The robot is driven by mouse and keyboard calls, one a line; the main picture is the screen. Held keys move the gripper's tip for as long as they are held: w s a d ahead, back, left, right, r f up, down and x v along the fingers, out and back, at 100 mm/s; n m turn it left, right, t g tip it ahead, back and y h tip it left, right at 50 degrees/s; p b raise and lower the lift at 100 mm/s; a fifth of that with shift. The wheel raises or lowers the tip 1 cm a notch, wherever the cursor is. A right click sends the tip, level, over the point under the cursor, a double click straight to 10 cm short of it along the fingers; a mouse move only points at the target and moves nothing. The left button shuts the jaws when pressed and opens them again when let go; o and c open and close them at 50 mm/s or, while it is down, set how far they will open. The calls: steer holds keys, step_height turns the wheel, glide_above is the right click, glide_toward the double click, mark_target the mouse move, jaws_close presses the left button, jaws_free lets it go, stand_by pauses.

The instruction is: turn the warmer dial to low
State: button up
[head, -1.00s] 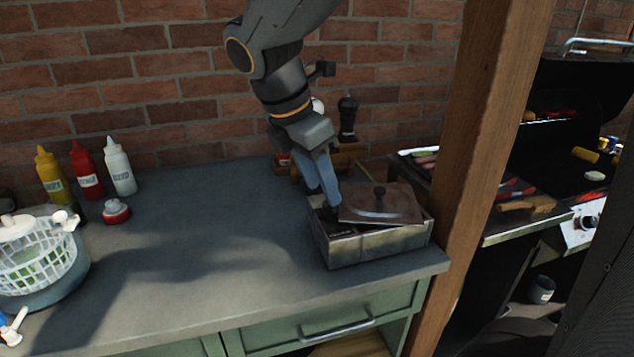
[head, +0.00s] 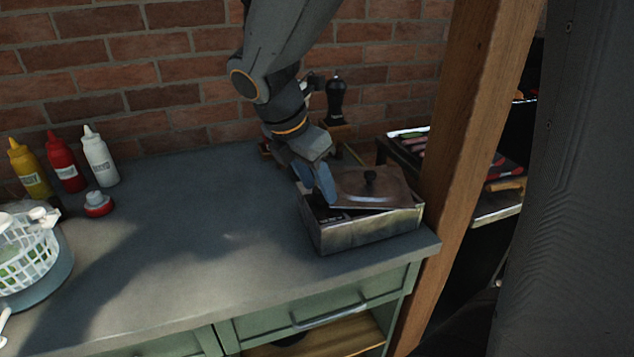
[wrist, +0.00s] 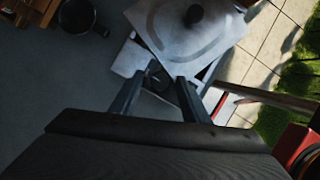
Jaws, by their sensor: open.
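The warmer is a grey metal box (head: 365,235) at the right end of the counter, its lid (head: 375,188) lying askew on top with a dark knob. In the wrist view the lid (wrist: 172,22) is at the top. My gripper (head: 318,192) points down over the warmer's left part, beside the lid. In the wrist view my gripper (wrist: 156,82) is open, one finger on each side of a small dark round part that looks like the dial (wrist: 161,79). Contact and the dial's setting cannot be made out. In the head view my fingers hide the dial.
A wooden post (head: 470,150) rises close to the warmer's right. A dark pepper mill (head: 336,98) stands behind it. Squeeze bottles (head: 100,158) and a white basket (head: 25,255) are at the left. The counter's middle (head: 200,240) is clear.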

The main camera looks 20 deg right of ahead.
steer(key=c, duration=1)
steer(key=m+g+p, duration=0.1)
steer(key=m+p, duration=0.1)
steer(key=m, duration=0.1)
steer(key=m+g+p, duration=0.1)
steer(key=m+p, duration=0.1)
steer(key=p, duration=0.1)
steer(key=shift+w+r+m+h+p, duration=0.2)
steer(key=shift+m+h+p, duration=0.1)
steer(key=shift+m+p, duration=0.1)
steer(key=m+g+p, duration=0.1)
steer(key=m, duration=0.1)
steer(key=m+g+p, duration=0.1)
steer(key=m+p, duration=0.1)
steer(key=m, duration=0.1)
steer(key=shift+w+f, duration=0.15)
steer(key=shift+m+y+p, duration=0.3)
steer(key=shift+y, duration=0.1)
steer(key=o, duration=1)
